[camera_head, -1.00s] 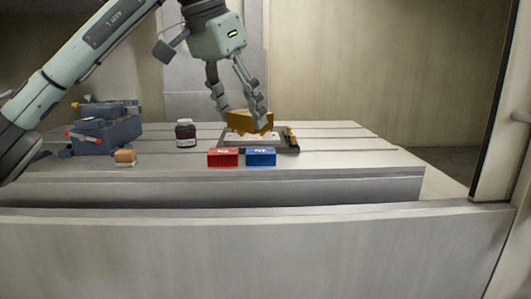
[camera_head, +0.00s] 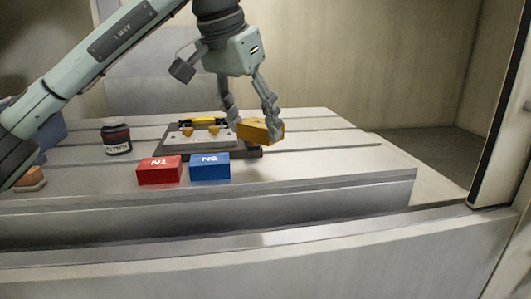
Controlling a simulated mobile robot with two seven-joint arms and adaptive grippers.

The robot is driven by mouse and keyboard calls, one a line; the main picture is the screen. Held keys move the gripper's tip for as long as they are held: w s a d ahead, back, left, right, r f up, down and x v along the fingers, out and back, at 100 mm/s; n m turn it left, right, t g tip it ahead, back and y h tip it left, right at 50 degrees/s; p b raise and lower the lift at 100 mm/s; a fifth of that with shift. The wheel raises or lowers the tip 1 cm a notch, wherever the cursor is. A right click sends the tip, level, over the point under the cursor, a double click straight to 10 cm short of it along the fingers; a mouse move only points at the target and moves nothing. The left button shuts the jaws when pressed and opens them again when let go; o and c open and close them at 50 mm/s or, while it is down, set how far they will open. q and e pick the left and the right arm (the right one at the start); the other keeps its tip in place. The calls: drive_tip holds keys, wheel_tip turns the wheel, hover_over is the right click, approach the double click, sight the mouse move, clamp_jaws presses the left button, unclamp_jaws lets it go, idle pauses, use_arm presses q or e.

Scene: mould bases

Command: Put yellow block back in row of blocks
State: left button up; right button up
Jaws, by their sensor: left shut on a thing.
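The yellow block (camera_head: 259,130) is held in my left gripper (camera_head: 254,116), which is shut on it. The block is up in the air near the right end of the dark-edged plate and appears slightly tilted. A red block marked N1 (camera_head: 159,171) and a blue block marked N2 (camera_head: 210,167) stand side by side on the table near its front edge, with a small gap between them. The held block is above and to the right of the blue one in the picture. My right gripper is not in view.
The grey grooved table (camera_head: 330,150) is bare to the right of the blue block. A light plate with yellow fittings (camera_head: 200,136) lies behind the blocks. A dark jar (camera_head: 116,138) stands left of it. A brush-like item (camera_head: 30,180) lies at far left.

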sight(267, 144)
use_arm(q)
drive_tip(key=d+f, duration=0.1)
drive_tip(key=d, duration=0.2)
drive_tip(key=shift+s+f, duration=0.1)
drive_tip(key=shift+f, duration=2.2)
drive_tip(key=shift+a+f, duration=0.1)
drive_tip(key=o, duration=1.4)
drive_tip(key=v, duration=1.2)
